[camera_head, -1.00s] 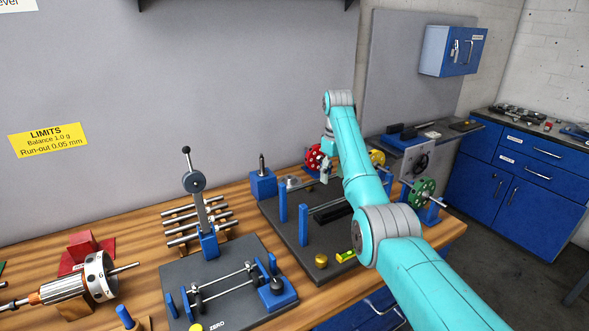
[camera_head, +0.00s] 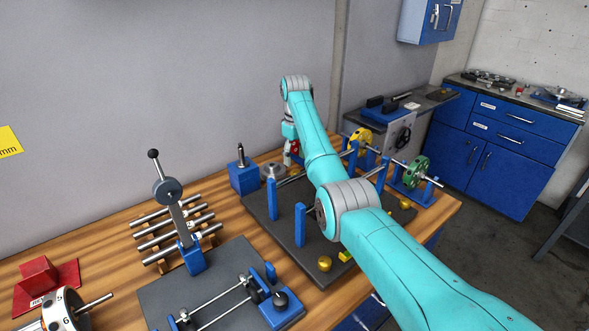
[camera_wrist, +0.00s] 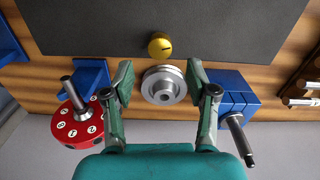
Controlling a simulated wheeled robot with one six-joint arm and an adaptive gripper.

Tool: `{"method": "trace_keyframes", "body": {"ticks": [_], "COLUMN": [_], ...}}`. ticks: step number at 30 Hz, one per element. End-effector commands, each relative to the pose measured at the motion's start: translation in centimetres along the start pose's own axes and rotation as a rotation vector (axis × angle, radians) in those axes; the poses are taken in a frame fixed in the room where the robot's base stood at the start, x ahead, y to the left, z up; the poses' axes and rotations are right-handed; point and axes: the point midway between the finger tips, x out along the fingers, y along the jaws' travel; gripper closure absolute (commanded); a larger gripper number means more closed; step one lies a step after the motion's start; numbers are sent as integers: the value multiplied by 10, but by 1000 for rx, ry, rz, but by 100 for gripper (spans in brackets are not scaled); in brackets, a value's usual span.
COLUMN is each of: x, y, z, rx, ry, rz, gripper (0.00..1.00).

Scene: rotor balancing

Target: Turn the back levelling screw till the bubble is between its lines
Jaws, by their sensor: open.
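A brass screw knob (camera_wrist: 160,45) with a dark mark on top sits at the edge of the dark base plate (camera_wrist: 215,22) in the wrist view. My gripper (camera_wrist: 160,77) is open and empty, its fingers apart on either side of a grey stepped disc (camera_wrist: 164,86). The knob lies just beyond the fingertips. In the head view another brass knob (camera_head: 325,263) sits at the plate's front corner and one (camera_head: 405,205) at its right. A small yellow level (camera_head: 344,256) shows beside my arm, mostly covered; its bubble cannot be seen.
A red numbered wheel (camera_wrist: 83,122) on a blue stand is left of my gripper in the wrist view. A blue block (camera_wrist: 235,105) with a metal shaft is on the right. Blue posts (camera_head: 300,225) rise from the plate.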

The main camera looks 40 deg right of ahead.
Motion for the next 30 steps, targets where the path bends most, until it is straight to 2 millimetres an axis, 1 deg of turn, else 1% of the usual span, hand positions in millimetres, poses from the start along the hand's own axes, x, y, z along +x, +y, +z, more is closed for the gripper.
{"method": "trace_keyframes", "body": {"ticks": [1, 3, 6, 9, 15, 22, 23, 24, 26, 27, 29, 30], "x": [10, 21, 35, 45, 53, 54, 54, 54, 54, 54, 54, 54], "y": [0, 0, 0, 0, 0, 0, 0, 0, 0, 0, 0, 0], "z": [0, 0, 0, 0, 0, 0, 0, 0, 0, 0, 0, 0], "rx": [0, 0, 0, 0, 0, 0, 0, 0, 0, 0, 0, 0], "ry": [-3, -1, -2, -1, 1, 0, 0, 0, 0, 0, 0, 0], "rz": [-1, -1, -1, -1, 0, 0, 0, 0, 0, 0, 0, 0], "gripper": [42, 42, 42, 42, 42, 42, 47, 57, 72, 82, 97, 100]}}
